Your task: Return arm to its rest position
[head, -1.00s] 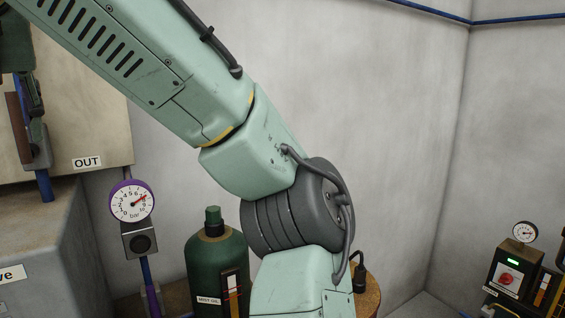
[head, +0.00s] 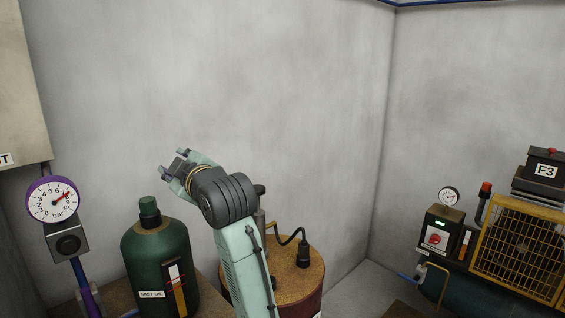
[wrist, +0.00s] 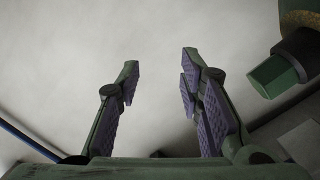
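My gripper (head: 175,160) is at the end of my folded arm, in front of the bare grey wall and above right of the green mist oil bottle. In the wrist view my gripper (wrist: 158,75) has its two purple-padded fingers apart, with nothing between them. The grey wall fills the space beyond the fingers.
The green mist oil bottle (head: 160,255) stands left of my arm; its cap also shows in the wrist view (wrist: 273,75). A pressure gauge (head: 53,199) is at the left. A rusty-topped drum (head: 300,265) stands right of my arm. A yellow-caged machine (head: 520,250) is far right.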

